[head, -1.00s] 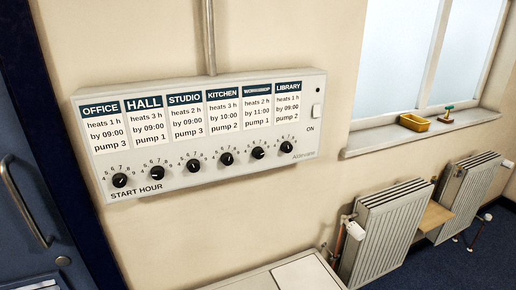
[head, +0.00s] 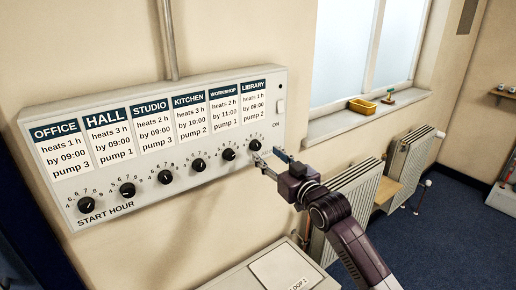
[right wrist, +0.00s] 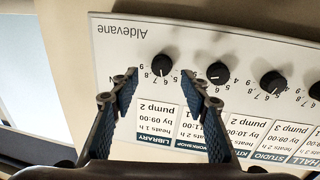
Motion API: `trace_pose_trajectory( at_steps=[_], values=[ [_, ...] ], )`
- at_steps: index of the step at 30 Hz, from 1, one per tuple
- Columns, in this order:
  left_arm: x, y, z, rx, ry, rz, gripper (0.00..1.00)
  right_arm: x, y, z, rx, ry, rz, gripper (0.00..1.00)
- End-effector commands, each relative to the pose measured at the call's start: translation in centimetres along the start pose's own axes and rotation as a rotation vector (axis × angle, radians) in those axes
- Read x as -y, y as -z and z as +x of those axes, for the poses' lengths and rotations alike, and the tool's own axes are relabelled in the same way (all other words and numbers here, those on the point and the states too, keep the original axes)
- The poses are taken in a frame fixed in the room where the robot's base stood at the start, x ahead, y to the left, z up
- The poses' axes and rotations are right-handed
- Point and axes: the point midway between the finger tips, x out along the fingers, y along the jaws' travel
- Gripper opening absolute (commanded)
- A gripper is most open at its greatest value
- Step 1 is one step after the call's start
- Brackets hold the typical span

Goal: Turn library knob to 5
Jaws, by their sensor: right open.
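The library knob (head: 255,145) is the black knob at the right end of the row on the white control panel (head: 150,205), under the LIBRARY card (head: 254,103). My right gripper (head: 269,156) is just in front of it and a little below right in the head view. In the right wrist view, which shows the panel upside down, the library knob (right wrist: 162,64) appears between and beyond the two open fingertips (right wrist: 160,84). The fingers look apart from it and hold nothing. Its pointer is too small to read surely. My left gripper is not in view.
The workshop knob (head: 228,154) sits close to the left of the library knob. Radiators (head: 352,190) and a window sill (head: 365,118) with a yellow tray (head: 362,106) are to the right. A cabinet (head: 235,275) stands below.

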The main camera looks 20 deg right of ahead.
Motion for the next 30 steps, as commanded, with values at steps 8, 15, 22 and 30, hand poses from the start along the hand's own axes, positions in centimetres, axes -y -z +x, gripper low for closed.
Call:
trace_pose_trajectory(
  at_steps=[8, 15, 22, 30],
  values=[
    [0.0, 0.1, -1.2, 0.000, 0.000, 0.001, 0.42, 0.0, 0.1, 3.5, 0.001, 0.001, 0.001, 0.42],
    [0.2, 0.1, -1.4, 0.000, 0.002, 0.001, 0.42, 0.1, -0.1, 4.6, 0.001, 0.001, 0.000, 0.42],
    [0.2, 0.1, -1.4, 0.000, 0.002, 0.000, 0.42, 0.1, -0.1, 4.7, 0.001, 0.001, 0.000, 0.42],
    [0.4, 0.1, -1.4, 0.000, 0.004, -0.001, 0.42, 0.1, -0.1, 4.6, 0.001, 0.001, 0.000, 0.13]
  ],
)
